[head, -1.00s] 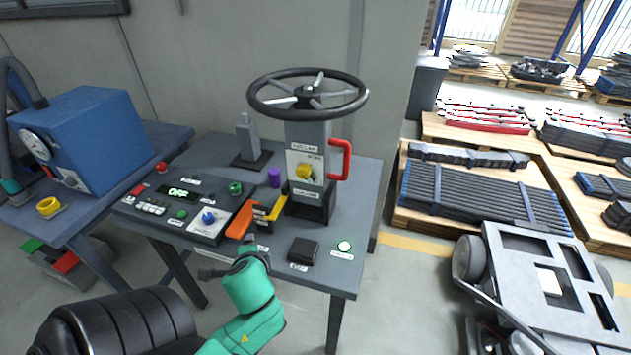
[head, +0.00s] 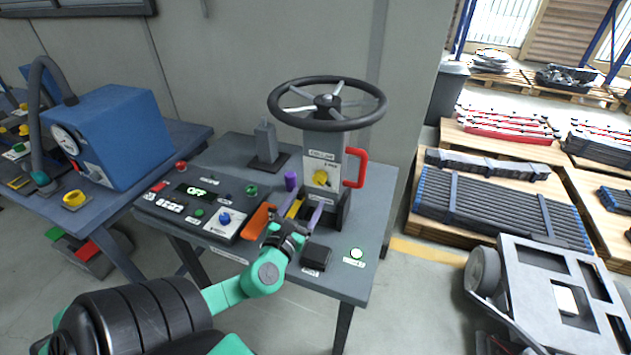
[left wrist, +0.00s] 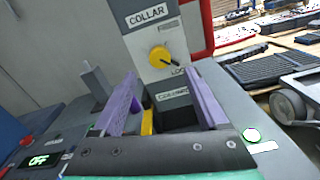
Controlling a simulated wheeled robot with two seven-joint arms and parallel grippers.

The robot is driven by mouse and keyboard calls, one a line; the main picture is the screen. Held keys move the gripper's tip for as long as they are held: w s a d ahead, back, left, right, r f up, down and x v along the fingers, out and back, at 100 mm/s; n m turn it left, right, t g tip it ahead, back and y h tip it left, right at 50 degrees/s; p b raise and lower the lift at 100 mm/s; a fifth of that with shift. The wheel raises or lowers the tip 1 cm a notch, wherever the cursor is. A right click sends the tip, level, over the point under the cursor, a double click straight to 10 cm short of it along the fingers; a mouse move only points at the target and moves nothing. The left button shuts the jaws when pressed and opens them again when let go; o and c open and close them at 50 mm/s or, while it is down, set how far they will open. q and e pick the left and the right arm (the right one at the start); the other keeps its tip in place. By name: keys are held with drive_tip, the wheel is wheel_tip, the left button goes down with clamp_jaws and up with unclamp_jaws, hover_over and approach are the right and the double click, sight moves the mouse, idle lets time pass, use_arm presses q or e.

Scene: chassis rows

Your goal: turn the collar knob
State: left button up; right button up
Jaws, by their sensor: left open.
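The yellow collar knob (head: 321,178) sits on a light plate on the front of the grey column (head: 328,150), under the black handwheel (head: 327,103). In the left wrist view the knob (left wrist: 160,57) has a dark pointer aimed to the lower right, below the COLLAR label. My left gripper (head: 304,212) is open and empty in front of the column base, below the knob. Its purple fingers (left wrist: 160,100) stand apart in the left wrist view, with the knob above and beyond them, untouched. My right gripper is out of view.
A red handle (head: 361,168) projects from the column's right side. Left of the gripper are an orange lever (head: 258,221) and a control panel (head: 170,205) with an OFF display. A black box (head: 316,256) and a lit green button (head: 356,253) sit at the table's front right.

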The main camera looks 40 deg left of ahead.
sight(317, 181)
use_arm(q)
drive_tip(key=x, duration=0.7)
drive_tip(key=shift+p, duration=0.35)
drive_tip(key=shift+s, duration=0.1)
clamp_jaws()
drive_tip(key=n+b, duration=0.2)
drive_tip(key=n, duration=0.1)
drive_tip(key=shift+f+b, duration=0.15)
drive_tip(key=shift+b, duration=0.25)
drive_tip(key=n+b, duration=0.2)
drive_tip(key=n, duration=0.3)
drive_tip(key=n+b, duration=0.1)
drive_tip(key=n, duration=0.3)
drive_tip(key=shift+b, duration=0.35)
drive_tip(key=n, duration=0.6)
drive_tip(key=shift+a, duration=0.1)
